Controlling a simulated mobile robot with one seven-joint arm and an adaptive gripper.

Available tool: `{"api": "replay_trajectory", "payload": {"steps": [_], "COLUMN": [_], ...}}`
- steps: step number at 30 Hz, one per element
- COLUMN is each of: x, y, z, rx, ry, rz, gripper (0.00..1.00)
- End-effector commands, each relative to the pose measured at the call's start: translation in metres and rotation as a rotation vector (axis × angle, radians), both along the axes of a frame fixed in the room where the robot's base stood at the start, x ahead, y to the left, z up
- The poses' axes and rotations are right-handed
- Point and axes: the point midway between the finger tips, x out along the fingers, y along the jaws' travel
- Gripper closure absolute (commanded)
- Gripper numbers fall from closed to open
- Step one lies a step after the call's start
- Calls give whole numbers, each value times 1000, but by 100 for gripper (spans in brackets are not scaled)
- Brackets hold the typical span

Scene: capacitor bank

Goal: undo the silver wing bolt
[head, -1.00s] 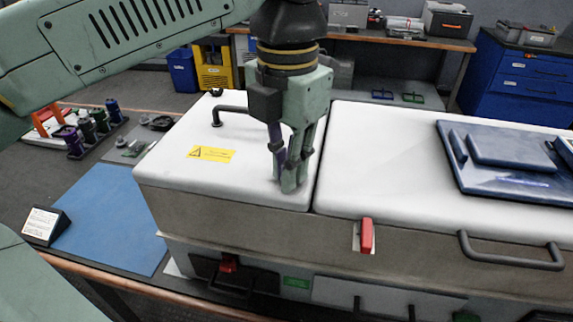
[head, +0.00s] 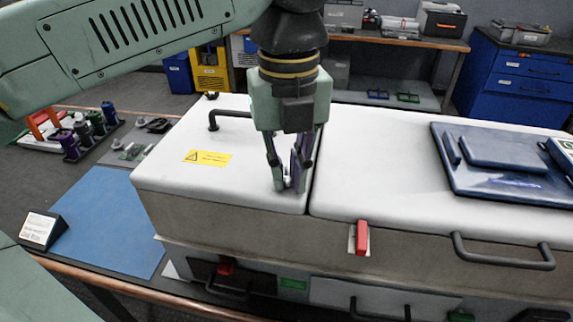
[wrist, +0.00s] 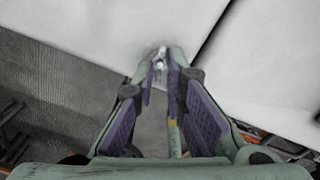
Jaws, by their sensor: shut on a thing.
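The silver wing bolt (wrist: 161,62) shows as a small bright piece between my fingertips in the wrist view. It sits near the front right corner of the white left lid (head: 262,130); in the head view my fingers largely hide it. My gripper (head: 288,186) points down at that corner, and its two purple-padded fingers are shut on the bolt. In the wrist view my gripper (wrist: 160,58) has its fingertips converging at the bolt. I cannot tell how far the bolt is turned.
A bent black handle (head: 228,116) and a yellow warning label (head: 207,158) are on the left lid. A red latch (head: 362,238) and a long black handle (head: 503,252) are on the cabinet front. A blue tray (head: 505,185) lies on the right lid. A blue mat (head: 112,220) lies at left.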

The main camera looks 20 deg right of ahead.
Motion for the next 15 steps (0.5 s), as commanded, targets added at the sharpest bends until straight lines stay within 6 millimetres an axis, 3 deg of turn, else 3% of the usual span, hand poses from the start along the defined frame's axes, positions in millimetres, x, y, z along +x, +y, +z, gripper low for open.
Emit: {"api": "replay_trajectory", "payload": {"steps": [15], "x": [0], "y": [0], "z": [-2], "rx": [3], "ry": [2], "rz": [51], "gripper": [100]}}
